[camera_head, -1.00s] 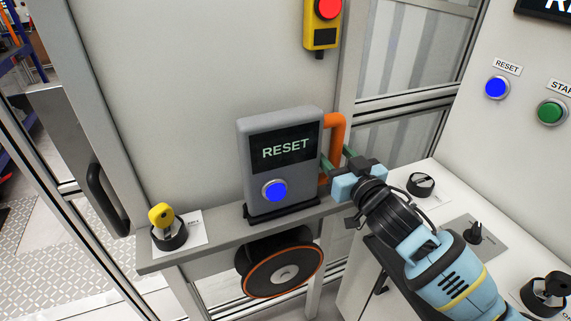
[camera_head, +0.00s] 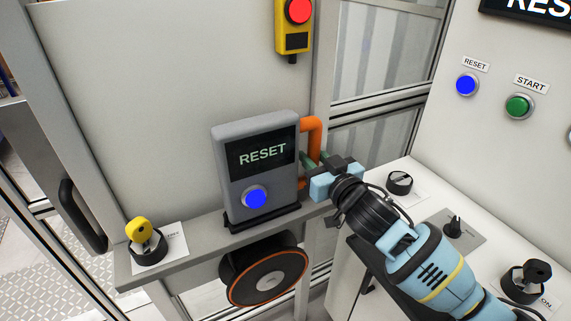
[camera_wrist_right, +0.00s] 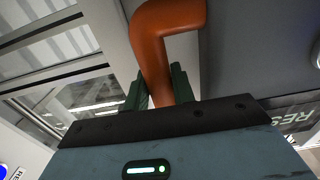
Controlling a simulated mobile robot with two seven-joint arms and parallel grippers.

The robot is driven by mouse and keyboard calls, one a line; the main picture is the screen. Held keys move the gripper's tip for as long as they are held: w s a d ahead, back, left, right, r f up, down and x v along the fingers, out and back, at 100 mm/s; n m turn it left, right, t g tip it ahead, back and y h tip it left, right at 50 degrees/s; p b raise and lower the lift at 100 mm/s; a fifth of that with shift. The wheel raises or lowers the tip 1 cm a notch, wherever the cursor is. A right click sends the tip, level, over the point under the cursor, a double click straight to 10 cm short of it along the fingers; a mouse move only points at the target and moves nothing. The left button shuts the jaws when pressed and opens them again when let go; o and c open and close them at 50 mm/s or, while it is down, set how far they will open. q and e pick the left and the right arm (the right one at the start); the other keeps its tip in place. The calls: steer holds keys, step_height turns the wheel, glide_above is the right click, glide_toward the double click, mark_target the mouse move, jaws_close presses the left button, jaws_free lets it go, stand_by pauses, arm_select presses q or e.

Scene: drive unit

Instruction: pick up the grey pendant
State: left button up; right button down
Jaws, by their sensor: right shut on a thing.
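The grey pendant (camera_head: 228,160) stands upright on its dark base on the narrow grey ledge. It has a dark screen reading RESET, a blue button (camera_head: 255,199) and an orange handle (camera_head: 312,126) on its right side. My right gripper (camera_head: 314,160) comes in from the right and is shut on the handle. In the right wrist view the green fingers (camera_wrist_right: 156,88) sit on either side of the orange handle (camera_wrist_right: 151,55), with the pendant's grey body (camera_wrist_right: 255,50) at the right. My left gripper is not in view.
A yellow key switch (camera_head: 140,232) on a card sits on the ledge left of the pendant. A round dark reel (camera_head: 265,277) is below the ledge. A yellow box with a red button (camera_head: 294,30) hangs above. A white console with black knobs (camera_head: 400,182) is at the right.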

mark_target(317, 146)
steer(key=shift+r, duration=0.55)
steer(key=r, duration=0.3)
steer(key=shift+s+a, duration=0.1)
steer(key=shift+s, duration=0.1)
steer(key=s+a+r, duration=0.1)
steer(key=s+a, duration=0.1)
steer(key=s, duration=1.3)
steer(key=shift+s+a, duration=0.2)
steer(key=shift+a, duration=0.15)
